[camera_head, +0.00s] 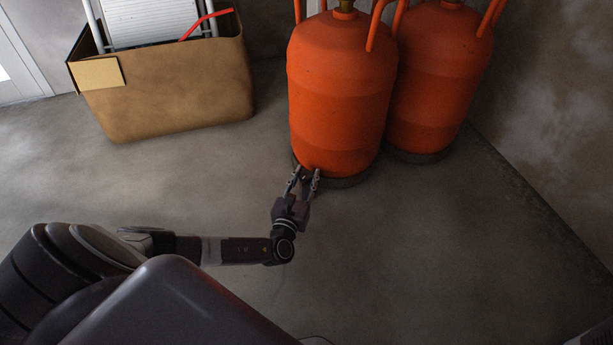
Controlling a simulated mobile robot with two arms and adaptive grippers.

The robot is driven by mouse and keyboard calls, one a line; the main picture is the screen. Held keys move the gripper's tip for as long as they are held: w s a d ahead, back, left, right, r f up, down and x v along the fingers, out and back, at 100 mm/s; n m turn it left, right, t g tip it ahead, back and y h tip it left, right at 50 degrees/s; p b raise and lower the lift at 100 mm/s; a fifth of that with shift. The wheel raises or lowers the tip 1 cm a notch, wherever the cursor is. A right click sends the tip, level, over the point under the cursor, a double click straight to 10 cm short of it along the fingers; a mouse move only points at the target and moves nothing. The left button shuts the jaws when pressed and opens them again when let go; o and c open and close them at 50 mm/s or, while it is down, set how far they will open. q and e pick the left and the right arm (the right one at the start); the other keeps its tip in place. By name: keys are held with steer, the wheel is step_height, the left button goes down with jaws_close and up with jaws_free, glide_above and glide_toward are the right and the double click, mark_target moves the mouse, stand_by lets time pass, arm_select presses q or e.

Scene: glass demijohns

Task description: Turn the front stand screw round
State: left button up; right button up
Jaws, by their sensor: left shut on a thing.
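Two large orange containers with dark bases and upright orange handles stand on the floor, a nearer one (338,90) and one behind it to the right (436,80). My left gripper (304,176) reaches in from the lower left to the front foot of the nearer container. Its two fingers are shut on a small dark part there, at the place of the front stand screw. The screw is mostly hidden between the fingertips, and its turn cannot be made out. My right gripper is not in view.
A tan bin (180,90) with a pale label, holding a white ribbed panel and a red bar, stands at the upper left. A wall (550,110) runs along the right. The grey floor (420,240) in front of the containers is clear.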

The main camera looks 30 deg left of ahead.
arm_select(q)
steer(key=m+h, duration=0.1)
steer(key=m+h+b, duration=0.1)
steer(key=h, duration=0.1)
steer(key=m+h+b, duration=0.1)
steer(key=shift+a+f+t+h, duration=0.2)
steer(key=shift+f+t+h, duration=0.1)
steer(key=shift+t, duration=0.1)
steer(key=m+h+b, duration=0.2)
steer(key=h, duration=0.1)
steer(key=shift+r+m+h, duration=0.15)
steer(key=shift+m+h, duration=0.15)
steer(key=shift+h, duration=0.1)
steer(key=m+g+h, duration=0.1)
steer(key=m+h, duration=0.1)
steer(key=h, duration=0.1)
steer(key=shift+r, duration=0.1)
steer(key=shift+m+g+h, duration=0.9)
steer(key=shift+m+h, duration=0.2)
steer(key=shift+h, duration=0.6)
steer(key=shift+m+g+h, duration=0.8)
steer(key=shift+m+h, duration=0.1)
steer(key=shift+h, duration=0.2)
steer(key=o, duration=1.2)
steer(key=shift+d, duration=0.1)
steer(key=shift+c, duration=0.2)
